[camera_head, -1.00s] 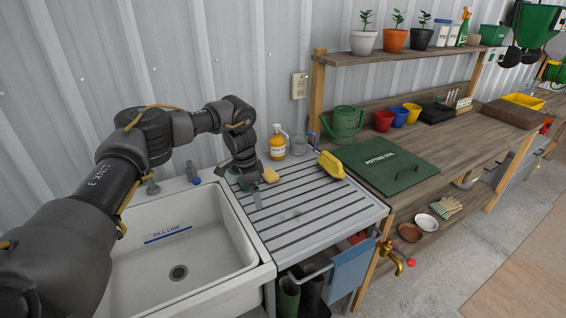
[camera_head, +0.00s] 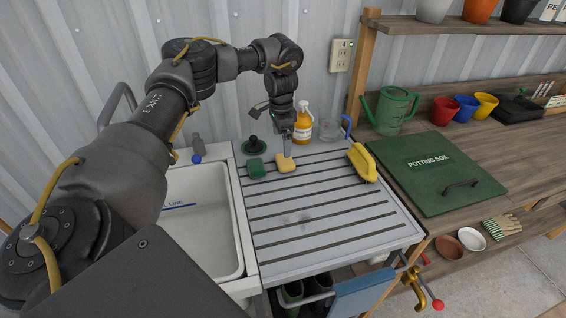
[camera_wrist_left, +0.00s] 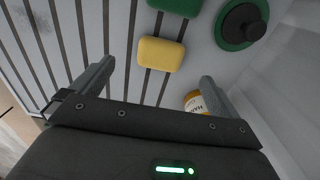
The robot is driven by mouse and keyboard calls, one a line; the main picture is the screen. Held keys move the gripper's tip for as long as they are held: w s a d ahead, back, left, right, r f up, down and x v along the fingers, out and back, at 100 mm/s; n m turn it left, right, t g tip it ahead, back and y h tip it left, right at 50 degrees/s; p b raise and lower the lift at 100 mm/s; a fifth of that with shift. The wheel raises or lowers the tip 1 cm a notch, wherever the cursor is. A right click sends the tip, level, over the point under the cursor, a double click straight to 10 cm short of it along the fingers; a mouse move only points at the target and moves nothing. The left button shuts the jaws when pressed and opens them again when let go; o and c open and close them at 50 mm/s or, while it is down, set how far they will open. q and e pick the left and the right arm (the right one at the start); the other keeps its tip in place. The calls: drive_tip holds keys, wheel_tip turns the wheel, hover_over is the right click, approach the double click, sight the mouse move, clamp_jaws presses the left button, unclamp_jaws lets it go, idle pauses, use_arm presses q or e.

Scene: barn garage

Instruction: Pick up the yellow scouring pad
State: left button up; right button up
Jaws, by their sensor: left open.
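The yellow scouring pad (camera_head: 286,164) lies on the slatted drainboard (camera_head: 310,215), beside a green scouring pad (camera_head: 256,168). My left gripper (camera_head: 286,145) hangs above the drainboard, close behind the yellow pad in the head view. In the left wrist view the yellow pad (camera_wrist_left: 161,54) sits ahead of and between the spread fingers (camera_wrist_left: 155,85), nearer the right one. The jaws are open and empty. The green pad (camera_wrist_left: 175,6) shows beyond it at the top edge. My right gripper is not in view.
The sink (camera_head: 200,215) is left. The drainboard's front is clear.

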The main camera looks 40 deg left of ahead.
sight(284, 159)
use_arm(q)
drive_tip(key=w+f, duration=0.2)
drive_tip(key=f, duration=0.1)
drive_tip(key=shift+d+f, duration=0.15)
drive_tip(key=shift+f, duration=0.05)
drive_tip(key=shift+a+f, duration=0.1)
drive_tip(key=shift+a, duration=0.1)
drive_tip(key=shift+s+p, duration=0.3)
drive_tip(key=shift+s, duration=0.1)
drive_tip(key=f, duration=0.2)
drive_tip(key=f+p, duration=0.1)
drive_tip(key=f, duration=0.2)
drive_tip(key=shift+w+d, duration=0.15)
drive_tip(key=shift+d, duration=0.05)
drive_tip(key=shift+r, duration=0.1)
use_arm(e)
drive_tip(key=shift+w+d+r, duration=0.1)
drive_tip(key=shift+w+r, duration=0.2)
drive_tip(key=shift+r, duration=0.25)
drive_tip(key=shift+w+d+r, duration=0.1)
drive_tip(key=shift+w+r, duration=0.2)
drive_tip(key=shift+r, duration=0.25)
use_arm(q)
drive_tip(key=c, duration=1)
drive_tip(key=shift+o, duration=0.2)
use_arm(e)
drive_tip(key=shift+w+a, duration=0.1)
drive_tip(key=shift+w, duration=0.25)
